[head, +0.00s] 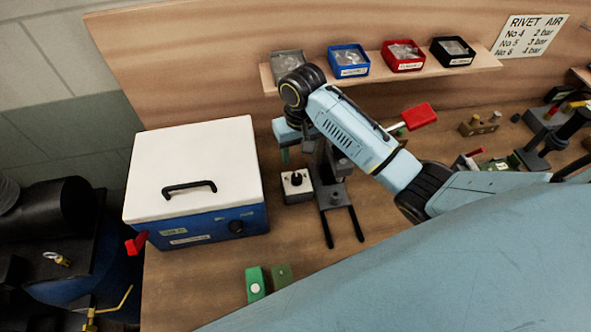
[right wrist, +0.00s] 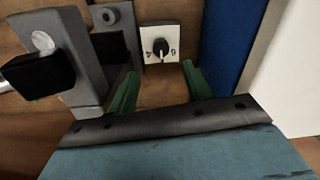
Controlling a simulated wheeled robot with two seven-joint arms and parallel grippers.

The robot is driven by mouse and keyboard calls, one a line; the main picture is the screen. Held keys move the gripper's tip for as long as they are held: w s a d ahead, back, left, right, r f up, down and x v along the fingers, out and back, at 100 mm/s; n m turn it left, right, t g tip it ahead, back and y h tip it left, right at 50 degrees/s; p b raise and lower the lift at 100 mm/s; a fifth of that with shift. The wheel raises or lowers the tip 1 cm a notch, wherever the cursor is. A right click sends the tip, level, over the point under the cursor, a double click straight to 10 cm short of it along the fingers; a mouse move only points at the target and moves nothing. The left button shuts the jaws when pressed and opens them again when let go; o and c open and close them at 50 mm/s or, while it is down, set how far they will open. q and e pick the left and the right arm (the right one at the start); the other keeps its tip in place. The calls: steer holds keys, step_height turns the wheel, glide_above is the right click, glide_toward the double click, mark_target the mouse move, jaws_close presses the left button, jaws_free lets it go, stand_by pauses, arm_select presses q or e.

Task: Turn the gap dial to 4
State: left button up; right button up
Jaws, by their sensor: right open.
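The gap dial (head: 297,183) is a small box with a white face and a black knob, on the bench right of the blue-and-white case. In the right wrist view the dial (right wrist: 160,48) faces me, with small marks either side of the knob. A pale line shows on the knob, but I cannot tell which mark it points to. My right gripper (head: 295,150) is open and empty, above and behind the dial in the head view. Its green fingers (right wrist: 160,84) stand apart, with the dial showing between and beyond them. My left gripper is not in view.
A dark metal stand (head: 335,196) with two prongs stands close right of the dial. The blue case (head: 195,185) with a white lid is on its left. Small bins line a shelf (head: 480,62) at the back. Two green blocks (head: 255,285) lie near the front edge.

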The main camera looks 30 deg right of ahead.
mark_target(296, 178)
step_height(296, 178, down, 10)
steer(key=shift+w+a+f, duration=0.15)
steer(key=shift+f, duration=0.05)
steer(key=c, duration=1)
steer(key=shift+o, duration=0.2)
steer(key=shift+m, duration=0.4)
steer(key=m, duration=0.5)
steer(key=shift+a+m, duration=0.1)
steer(key=shift+m, duration=0.2)
steer(key=m, duration=0.5)
steer(key=shift+m, duration=0.3)
